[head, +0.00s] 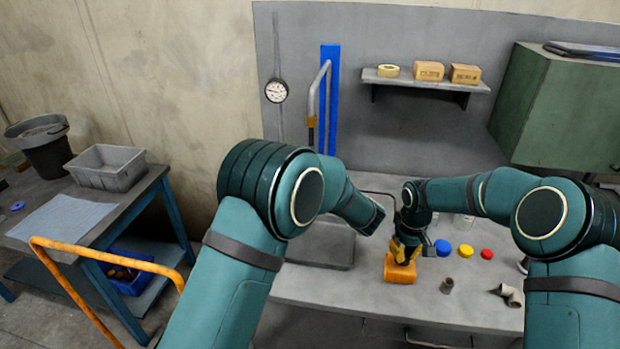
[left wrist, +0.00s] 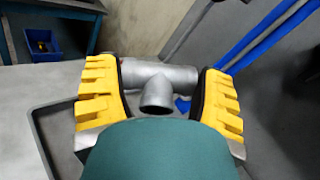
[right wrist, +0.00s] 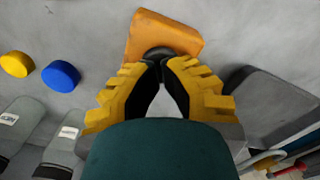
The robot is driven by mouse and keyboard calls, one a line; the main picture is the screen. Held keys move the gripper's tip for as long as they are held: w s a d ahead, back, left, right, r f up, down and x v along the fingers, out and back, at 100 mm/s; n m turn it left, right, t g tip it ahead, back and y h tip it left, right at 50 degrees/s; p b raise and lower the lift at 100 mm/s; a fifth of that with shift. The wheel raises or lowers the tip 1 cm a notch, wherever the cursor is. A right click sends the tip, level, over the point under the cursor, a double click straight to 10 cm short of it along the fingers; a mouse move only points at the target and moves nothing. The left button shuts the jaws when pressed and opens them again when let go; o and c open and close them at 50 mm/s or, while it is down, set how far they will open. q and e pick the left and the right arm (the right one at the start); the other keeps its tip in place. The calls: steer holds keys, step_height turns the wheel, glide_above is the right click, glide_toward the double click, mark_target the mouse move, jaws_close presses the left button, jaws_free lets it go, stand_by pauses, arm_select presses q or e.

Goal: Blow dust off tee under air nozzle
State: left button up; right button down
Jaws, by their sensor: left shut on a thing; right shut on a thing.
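A grey tee (left wrist: 165,80) sits between the yellow fingers of my left gripper (left wrist: 160,95), which is shut on it; its branch opening faces the wrist camera. In the head view my left forearm hides that gripper and the tee. My right gripper (head: 403,252) is at the orange block (head: 400,272) on the bench. In the right wrist view its fingertips (right wrist: 162,62) are shut on a dark knob (right wrist: 158,51) on the orange block (right wrist: 165,30). I cannot see dust on the tee.
Blue (head: 443,247), yellow (head: 466,250) and red (head: 487,254) caps lie right of the orange block. Loose grey fittings (head: 510,293) lie nearer the front right. A shallow grey tray (head: 320,252) is on the bench's left. An orange rail (head: 105,255) stands at left.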

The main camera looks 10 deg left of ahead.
steer(key=shift+r, duration=2.8)
steer(key=shift+f+b, duration=0.5)
arm_select(q)
steer(key=s, duration=1)
steer(key=shift+d, duration=0.1)
